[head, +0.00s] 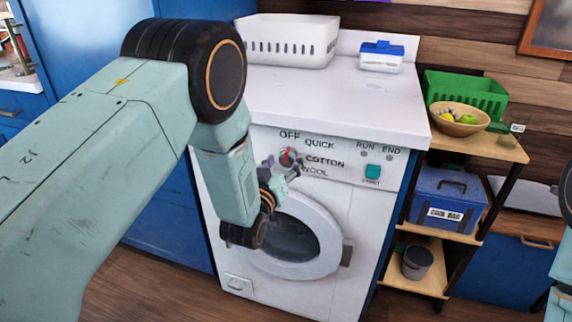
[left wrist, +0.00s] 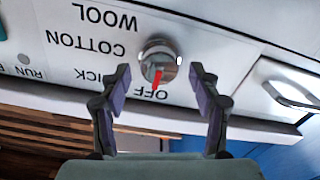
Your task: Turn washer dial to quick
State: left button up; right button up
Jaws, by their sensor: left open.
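The white washer (head: 341,190) stands under the counter, its panel marked OFF, QUICK, COTTON and WOOL. Its dial (head: 287,157) is a round metallic knob with a red pointer; in the head view it is partly hidden by my gripper. The dial also shows in the left wrist view (left wrist: 158,58), upside down, with its red pointer towards OFF. My left gripper (head: 283,172) is at the panel just in front of the dial. In the left wrist view its open fingers (left wrist: 160,72) lie on either side of the dial, with gaps; contact is not visible. My right gripper is out of view.
A green start button (head: 373,171) and the RUN and END lamps are right of the dial. The round door (head: 331,221) is below. A white basket (head: 288,40) and a blue-lidded box (head: 381,58) stand on top. A wooden shelf (head: 507,150) stands to the right.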

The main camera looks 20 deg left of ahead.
pick_arm(q)
jog(key=shift+w, duration=0.55)
jog(key=shift+d, duration=0.1)
jog(key=c, duration=1.2)
jog(key=m+p, duration=0.1)
jog(key=m, duration=0.7)
jog(key=shift+d+m, duration=0.15)
jog(key=shift+m, duration=0.15)
